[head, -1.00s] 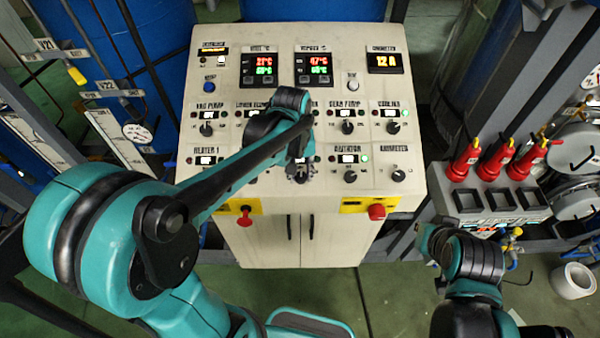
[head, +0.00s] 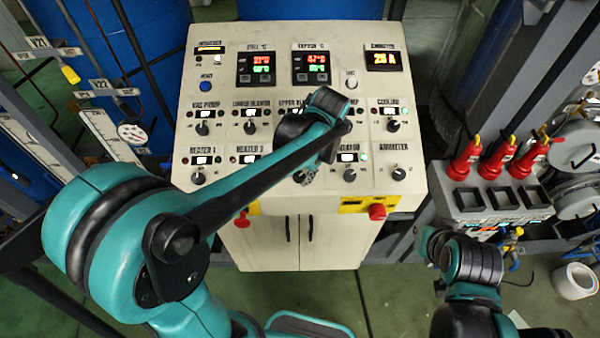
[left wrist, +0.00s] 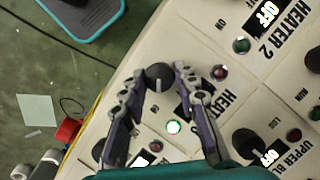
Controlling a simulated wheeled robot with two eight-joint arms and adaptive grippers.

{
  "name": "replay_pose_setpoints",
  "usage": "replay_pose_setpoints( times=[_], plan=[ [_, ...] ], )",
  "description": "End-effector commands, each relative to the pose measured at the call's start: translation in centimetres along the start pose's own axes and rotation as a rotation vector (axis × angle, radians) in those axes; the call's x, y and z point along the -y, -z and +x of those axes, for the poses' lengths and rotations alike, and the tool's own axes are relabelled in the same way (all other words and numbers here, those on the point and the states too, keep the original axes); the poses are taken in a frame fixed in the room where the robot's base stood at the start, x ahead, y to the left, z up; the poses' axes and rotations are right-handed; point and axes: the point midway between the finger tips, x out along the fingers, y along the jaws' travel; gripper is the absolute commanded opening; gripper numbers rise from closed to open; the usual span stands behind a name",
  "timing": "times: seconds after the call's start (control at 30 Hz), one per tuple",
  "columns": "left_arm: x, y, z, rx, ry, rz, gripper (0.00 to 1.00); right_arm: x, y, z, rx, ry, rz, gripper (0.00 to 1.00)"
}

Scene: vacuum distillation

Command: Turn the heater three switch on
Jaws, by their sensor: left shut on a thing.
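The heater three switch is a round black knob (left wrist: 160,77) on the cream control panel (head: 225,222). In the left wrist view, the fingertips of my left gripper (left wrist: 159,72) are shut on it, one on each side. A green lamp (left wrist: 174,127) beside the knob is lit; a dull red lamp (left wrist: 220,72) is on the other side. The heater three label and display are largely hidden by a finger. In the head view, my left gripper (head: 304,177) is at the panel's lower row, mostly behind my arm. My right gripper (head: 430,241) is away at the right, its fingers unclear.
The heater 1 knob (head: 198,178), agitator knob (head: 350,175) and ammeter knob (head: 399,174) share the row. The heater 2 display (left wrist: 265,13) reads OFF. A red emergency button (head: 377,211) sits below.

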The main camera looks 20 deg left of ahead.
Motion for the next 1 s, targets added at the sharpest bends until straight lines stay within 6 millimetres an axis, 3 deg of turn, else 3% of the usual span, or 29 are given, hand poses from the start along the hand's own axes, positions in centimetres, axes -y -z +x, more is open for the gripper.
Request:
replay_pose_setpoints(
  times=[0.3,0.83,0.87,0.9,1.0],
  plan=[
    [-0.12,0.00,0.01,0.004,0.041,0.107,0.01,0.00,-0.18,0.26,0.000,0.000,0.000,0.00],
    [-0.08,0.00,-0.01,0.005,0.049,0.125,0.01,0.00,-0.20,0.28,0.000,0.000,0.000,0.00],
    [-0.08,0.00,-0.01,0.005,0.049,0.125,0.37,0.00,-0.20,0.28,0.000,0.000,0.000,0.00],
    [-0.08,0.00,-0.01,0.005,0.049,0.125,0.48,0.00,-0.20,0.28,0.000,0.000,0.000,0.00],
    [-0.08,0.00,-0.01,0.005,0.049,0.125,0.51,0.00,-0.20,0.28,0.000,0.000,0.000,0.00]
  ],
)
